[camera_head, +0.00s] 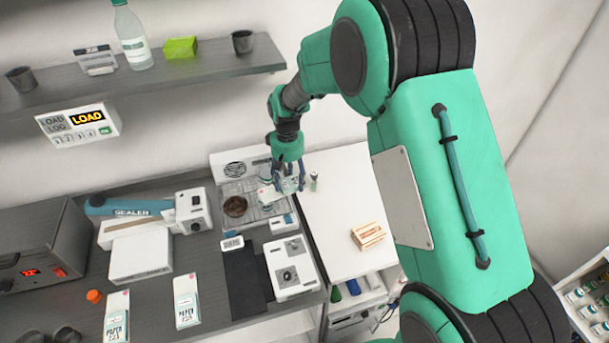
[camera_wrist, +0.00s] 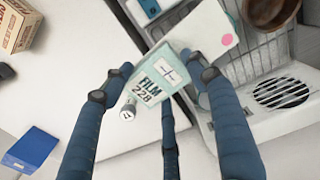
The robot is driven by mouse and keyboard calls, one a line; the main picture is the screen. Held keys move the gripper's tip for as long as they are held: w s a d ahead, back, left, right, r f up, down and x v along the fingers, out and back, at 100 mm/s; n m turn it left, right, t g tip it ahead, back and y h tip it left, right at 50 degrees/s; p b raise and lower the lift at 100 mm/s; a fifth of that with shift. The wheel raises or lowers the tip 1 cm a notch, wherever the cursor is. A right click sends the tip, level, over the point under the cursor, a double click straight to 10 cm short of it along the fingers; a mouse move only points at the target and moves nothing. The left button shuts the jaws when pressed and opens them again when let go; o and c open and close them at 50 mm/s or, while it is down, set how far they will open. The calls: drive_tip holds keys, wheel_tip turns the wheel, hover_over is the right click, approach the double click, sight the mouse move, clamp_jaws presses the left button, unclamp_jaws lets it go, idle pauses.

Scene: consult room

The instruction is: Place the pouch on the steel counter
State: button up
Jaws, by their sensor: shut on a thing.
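The pouch (camera_wrist: 152,84), pale teal and labelled FILM 228, is between my gripper's fingers (camera_wrist: 158,82) in the wrist view. A white panel with a pink dot shows just beyond it; I cannot tell whether it belongs to the same pouch. In the head view my gripper (camera_head: 287,184) is shut on the pouch (camera_head: 266,195), above the join between a wire-grid tray and a white worktop. The fingers partly hide the pouch. The dark grey counter (camera_head: 150,298), which looks like the steel counter, runs along the left. Whether the pouch touches anything below is unclear.
The grid-tray machine (camera_head: 236,160) holds a brown bowl (camera_head: 235,206). A small vial (camera_head: 313,181) stands beside my gripper on the white worktop (camera_head: 335,200), with a carton (camera_head: 368,235) farther forward. Two PAPER packets (camera_head: 187,301) and a sealer (camera_head: 148,206) occupy the dark counter.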

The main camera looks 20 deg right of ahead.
drive_tip(key=s+a+n, duration=0.3)
drive_tip(key=a, duration=1)
drive_tip(key=n+p, duration=0.2)
drive_tip(key=n, duration=0.7)
hover_over(155, 311)
wheel_tip(155, 311, down, 2)
drive_tip(key=shift+f+b, duration=0.15)
drive_tip(key=shift+b, duration=0.2)
drive_tip(key=shift+f+b, duration=1.95)
drive_tip(key=shift+f, duration=1.35)
drive_tip(key=shift+f, duration=0.55)
drive_tip(key=o, duration=1.1)
drive_tip(key=shift+o, duration=0.2)
